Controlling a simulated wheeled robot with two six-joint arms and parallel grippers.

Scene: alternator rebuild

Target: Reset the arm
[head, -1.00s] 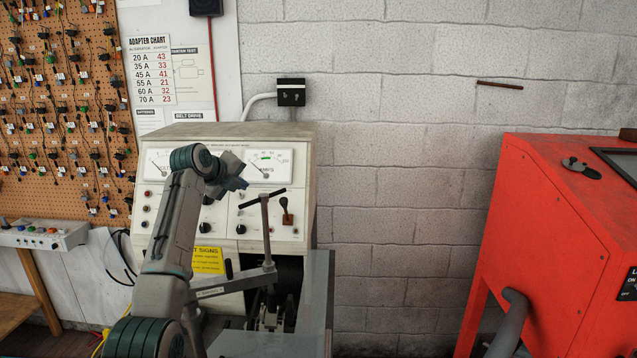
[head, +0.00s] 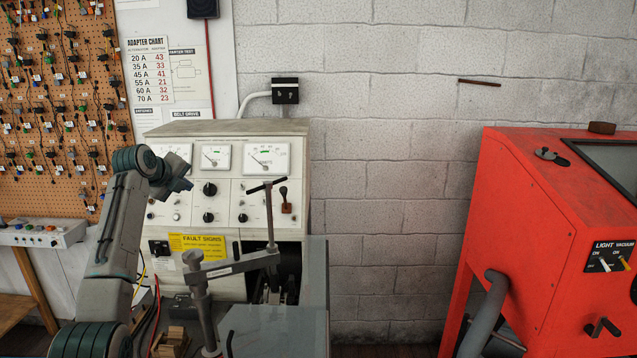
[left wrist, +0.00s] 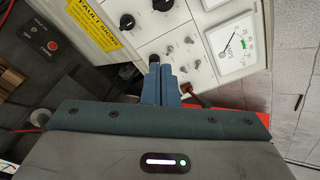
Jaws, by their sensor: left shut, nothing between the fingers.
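My left arm comes in from the left in the head view. Its gripper (head: 180,182) is in front of the left part of the grey test bench (head: 225,130), touching nothing that I can make out. In the left wrist view the blue-grey fingers (left wrist: 161,82) are together with nothing between them. They point toward the bench's panel of knobs and meters. My right arm and gripper are not in view.
A T-handled clamp (head: 268,215) stands at the bench's front. A yellow fault sign (head: 197,246) is on the panel. A red cabinet (head: 520,220) stands at the right, a pegboard of adapters (head: 60,120) at the left. Open floor space separates bench and cabinet.

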